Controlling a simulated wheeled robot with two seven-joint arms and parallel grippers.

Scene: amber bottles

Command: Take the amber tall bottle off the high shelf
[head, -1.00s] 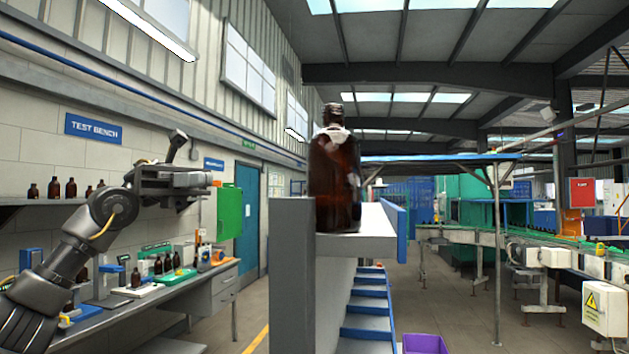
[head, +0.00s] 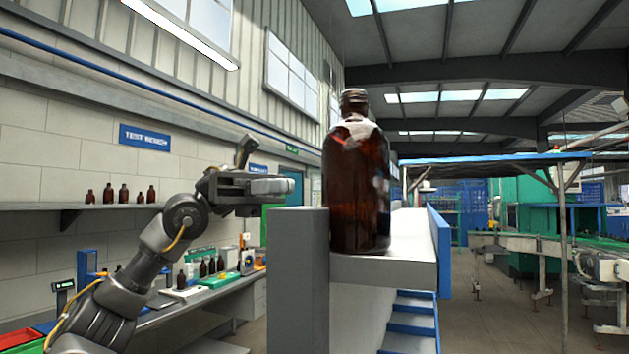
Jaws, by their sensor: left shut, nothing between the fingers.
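The amber tall bottle (head: 357,190) stands upright on the near end of the high shelf (head: 385,268), a pale ledge with a blue edge, in the head view. It has a dark cap and a whitish patch at its shoulder. My left gripper (head: 283,188) is shut and empty, pointing right, to the left of the bottle at about its mid-height. A gap shows between the fingertips and the bottle; the distance in depth is hard to tell. My right gripper is not in view.
A grey post (head: 298,275) stands at the shelf's left, below my left gripper. A wall shelf (head: 60,207) with several small amber bottles and a bench with several more lie at left. A conveyor (head: 540,243) runs at right.

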